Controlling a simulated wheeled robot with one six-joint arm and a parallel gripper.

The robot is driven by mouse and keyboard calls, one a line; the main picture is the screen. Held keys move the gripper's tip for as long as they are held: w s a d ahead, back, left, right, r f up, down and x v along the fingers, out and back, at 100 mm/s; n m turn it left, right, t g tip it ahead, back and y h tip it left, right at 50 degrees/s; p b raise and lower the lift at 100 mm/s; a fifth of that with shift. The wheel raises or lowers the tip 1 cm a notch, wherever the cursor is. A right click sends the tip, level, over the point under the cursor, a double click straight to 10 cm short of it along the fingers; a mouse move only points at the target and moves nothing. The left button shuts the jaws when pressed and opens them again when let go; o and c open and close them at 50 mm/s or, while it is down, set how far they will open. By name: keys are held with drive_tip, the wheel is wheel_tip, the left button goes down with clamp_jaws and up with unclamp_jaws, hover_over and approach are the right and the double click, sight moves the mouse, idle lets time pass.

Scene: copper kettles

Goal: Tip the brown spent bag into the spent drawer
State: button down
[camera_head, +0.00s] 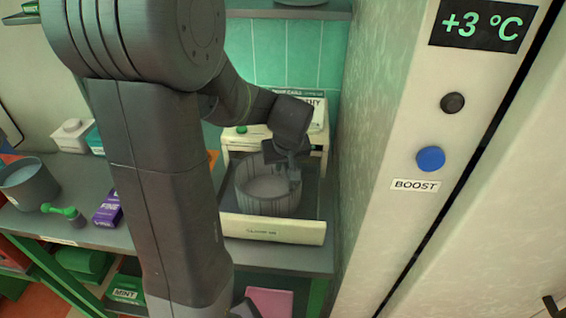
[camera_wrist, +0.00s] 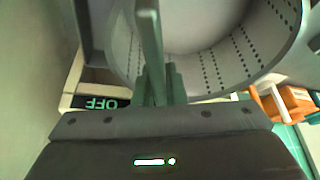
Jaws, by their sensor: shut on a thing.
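A grey round perforated basket (camera_head: 268,188) stands upright in the open drawer (camera_head: 270,228) of a cream machine (camera_head: 238,143). My gripper (camera_head: 292,172) reaches down to the basket's right side and appears shut on its wall. In the wrist view my gripper fingers (camera_wrist: 154,55) are at the wall of the basket (camera_wrist: 262,45), with its rows of holes close by. The inside of the basket looks pale and I make out no contents. I cannot make out a brown bag in either view. The drawer front has a label too blurred to read.
A fridge-like cabinet with a blue BOOST button (camera_head: 430,159) rises close on the right. The bench on the left holds a grey pot (camera_head: 28,185), a green-handled tool (camera_head: 66,213) and a purple box (camera_head: 108,210). An OFF display (camera_wrist: 100,103) shows in the wrist view.

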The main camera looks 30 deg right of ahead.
drive_tip(key=c, duration=1.4)
unclamp_jaws()
drive_tip(key=v, duration=1.4)
drive_tip(key=shift+b, duration=0.35)
drive_tip(key=shift+w, duration=0.1)
drive_tip(key=x, duration=1.3)
drive_tip(key=shift+f+p, duration=0.35)
drive_tip(key=shift+p, duration=0.05)
drive_tip(key=shift+w+d+r+p, duration=0.15)
drive_tip(key=shift+r+p, duration=0.45)
drive_tip(key=shift+p, duration=0.05)
drive_tip(key=shift+r+p, duration=1.15)
drive_tip(key=shift+r, duration=0.1)
